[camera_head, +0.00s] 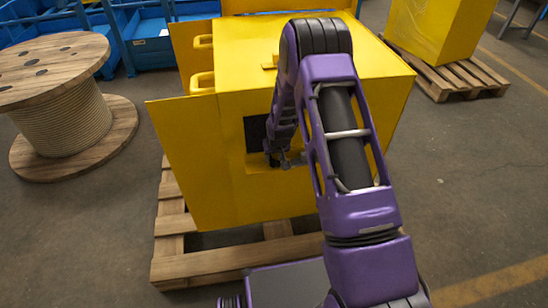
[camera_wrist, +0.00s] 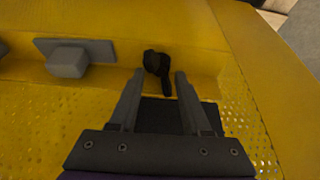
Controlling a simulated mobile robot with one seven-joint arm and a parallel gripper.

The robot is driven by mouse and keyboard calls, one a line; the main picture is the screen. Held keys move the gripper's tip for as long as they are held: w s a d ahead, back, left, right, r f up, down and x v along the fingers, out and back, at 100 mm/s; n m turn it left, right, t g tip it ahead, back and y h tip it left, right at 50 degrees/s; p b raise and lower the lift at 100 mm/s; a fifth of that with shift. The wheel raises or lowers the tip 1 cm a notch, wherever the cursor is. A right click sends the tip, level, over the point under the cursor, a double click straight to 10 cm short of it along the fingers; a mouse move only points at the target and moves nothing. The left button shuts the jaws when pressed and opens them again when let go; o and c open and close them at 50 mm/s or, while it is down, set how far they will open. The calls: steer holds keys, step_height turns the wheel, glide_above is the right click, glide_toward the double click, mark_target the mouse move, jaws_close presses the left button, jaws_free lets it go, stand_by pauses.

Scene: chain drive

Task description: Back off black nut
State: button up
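The black nut (camera_wrist: 153,61) is a small dark rounded piece, with a dark part reaching down from it, against a yellow ledge in the wrist view. My gripper (camera_wrist: 160,73) is open, with one grey finger on each side of the nut's line. The nut shows in the gap at the fingertips; I cannot tell whether it lies between them or just beyond. No contact is visible. In the head view my gripper (camera_head: 279,160) is at the front face of the yellow housing (camera_head: 215,150), beside a dark square opening (camera_head: 256,130). The nut cannot be made out there.
A grey block on a plate (camera_wrist: 68,62) is left of the nut. Perforated yellow sheet (camera_wrist: 240,110) lies on both sides. The housing stands on a wooden pallet (camera_head: 200,264). A cable spool (camera_head: 62,115) is left; another pallet (camera_head: 455,80) is back right. Floor at right is clear.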

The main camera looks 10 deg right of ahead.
jaws_close()
steer(key=shift+n, duration=0.4)
stand_by(0.5)
steer(key=shift+d+n+y, duration=0.2)
steer(key=shift+n+y, duration=0.2)
steer(key=shift+n, duration=0.4)
steer(key=n+y, duration=0.1)
steer(key=n, duration=0.2)
steer(key=shift+d+g, duration=0.15)
steer(key=shift+g, duration=0.15)
steer(key=n, duration=0.2)
steer(key=n+g+y, duration=0.1)
steer(key=n, duration=0.1)
steer(key=n+g+y, duration=0.1)
steer(key=n, duration=0.1)
steer(key=shift+w+d+f+n, duration=0.1)
steer(key=shift+w+d+n, duration=0.05)
steer(key=shift+w+n, duration=0.15)
steer(key=shift+s, duration=0.1)
steer(key=shift+o, duration=0.6)
jaws_free()
